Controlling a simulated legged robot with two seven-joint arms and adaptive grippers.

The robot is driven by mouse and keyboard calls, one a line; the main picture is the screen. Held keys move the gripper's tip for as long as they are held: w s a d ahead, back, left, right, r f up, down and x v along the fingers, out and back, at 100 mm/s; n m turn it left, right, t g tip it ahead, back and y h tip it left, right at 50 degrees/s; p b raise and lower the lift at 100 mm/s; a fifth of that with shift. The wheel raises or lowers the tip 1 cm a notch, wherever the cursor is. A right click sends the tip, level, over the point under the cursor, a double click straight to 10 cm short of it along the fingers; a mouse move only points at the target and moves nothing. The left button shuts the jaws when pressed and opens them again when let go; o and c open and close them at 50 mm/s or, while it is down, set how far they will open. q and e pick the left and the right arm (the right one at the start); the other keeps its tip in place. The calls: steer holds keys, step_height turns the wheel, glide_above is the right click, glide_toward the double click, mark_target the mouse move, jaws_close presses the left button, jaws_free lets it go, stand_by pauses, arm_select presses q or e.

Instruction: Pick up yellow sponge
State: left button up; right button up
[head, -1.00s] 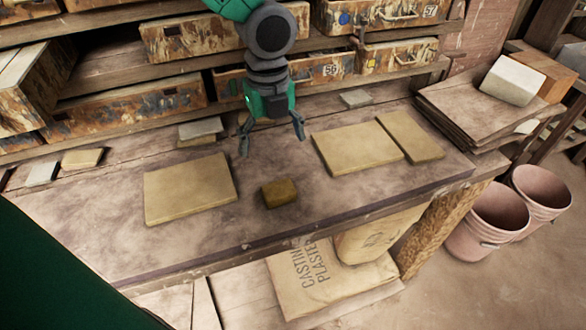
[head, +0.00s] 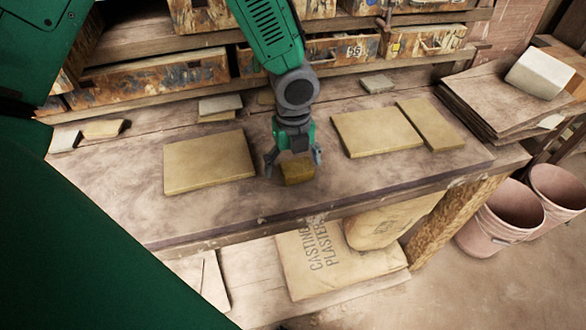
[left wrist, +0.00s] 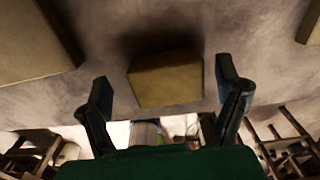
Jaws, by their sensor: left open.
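The yellow sponge (head: 298,173) is a small brownish-yellow block on the workbench (head: 340,185), near its front edge. My left gripper (head: 293,165) is open, with its fingers spread on either side of the sponge in the head view. In the left wrist view the sponge (left wrist: 166,78) shows between and just beyond the two open fingertips (left wrist: 168,92), with gaps on both sides. I cannot tell how far the fingertips are above the bench. My right gripper is not in view.
A large tan tile (head: 209,162) lies left of the sponge, and two tan tiles, one wide (head: 376,132) and one narrow (head: 430,125), lie to its right. Drawers (head: 145,80) stand behind the bench. Boards (head: 500,90) are stacked at the right end. Pink buckets (head: 500,215) stand on the floor.

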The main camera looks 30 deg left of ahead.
mark_target(297, 166)
arm_select(q)
steer(key=shift+d+f, duration=0.3)
steer(key=shift+d+r, duration=0.2)
steer(key=shift+d, duration=0.4)
steer(key=c, duration=1)
steer(key=shift+s+a, duration=0.1)
steer(key=shift+a, duration=0.45)
steer(key=shift+c, duration=0.2)
step_height(297, 166, up, 10)
steer(key=shift+d+f+p, duration=0.1)
steer(key=shift+d+p, duration=0.05)
steer(key=shift+p, duration=0.2)
steer(key=shift+o, duration=0.3)
